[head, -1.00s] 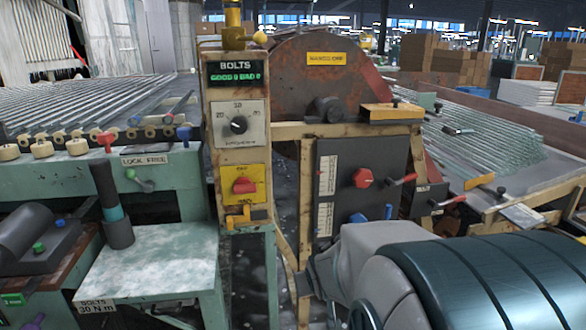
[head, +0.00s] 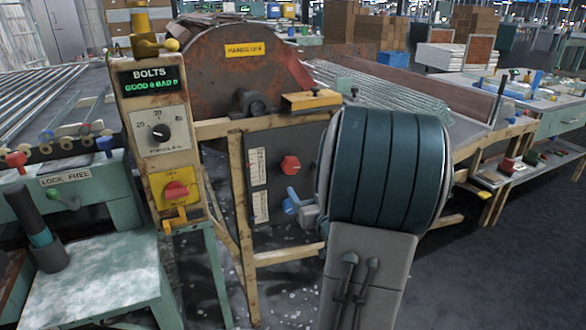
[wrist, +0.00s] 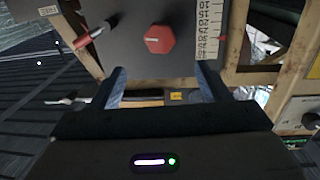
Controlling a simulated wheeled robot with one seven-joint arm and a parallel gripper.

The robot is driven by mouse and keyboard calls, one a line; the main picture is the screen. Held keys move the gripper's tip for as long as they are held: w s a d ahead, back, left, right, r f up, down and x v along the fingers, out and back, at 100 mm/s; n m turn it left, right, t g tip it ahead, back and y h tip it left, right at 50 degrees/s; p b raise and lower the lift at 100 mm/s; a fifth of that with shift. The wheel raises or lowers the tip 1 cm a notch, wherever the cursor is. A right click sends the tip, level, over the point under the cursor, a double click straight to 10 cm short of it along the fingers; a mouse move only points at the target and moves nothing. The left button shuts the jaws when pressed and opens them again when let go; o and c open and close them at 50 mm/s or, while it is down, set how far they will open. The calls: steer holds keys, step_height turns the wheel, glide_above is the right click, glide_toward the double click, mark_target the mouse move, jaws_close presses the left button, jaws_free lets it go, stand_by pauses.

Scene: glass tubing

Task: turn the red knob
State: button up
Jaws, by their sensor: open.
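The red knob (head: 290,165) is a six-sided knob on a dark upright panel (head: 270,150), right of a white printed scale (head: 257,166). In the wrist view the red knob (wrist: 160,39) faces me, beyond the fingertips and roughly centred between them. My gripper (wrist: 161,72) is open, with its two dark fingers spread and nothing between them. A clear gap shows between the fingers and the knob. In the head view my arm's large teal-banded link stands right of the knob and hides the panel's right side. My fingers are not clear there.
A blue handle (head: 291,199) is below the knob. In the wrist view a red-tipped lever (wrist: 86,38) stands left of the knob. A yellow box with another red switch (head: 175,190) is on the post to the left. Wooden frame beams (head: 238,200) edge the panel.

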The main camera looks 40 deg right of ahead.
mark_target(292, 167)
steer(key=b+x, duration=0.1)
steer(key=x, duration=1.1)
steer(key=shift+w+b, duration=0.15)
steer(key=shift+b, duration=0.15)
steer(key=c, duration=1)
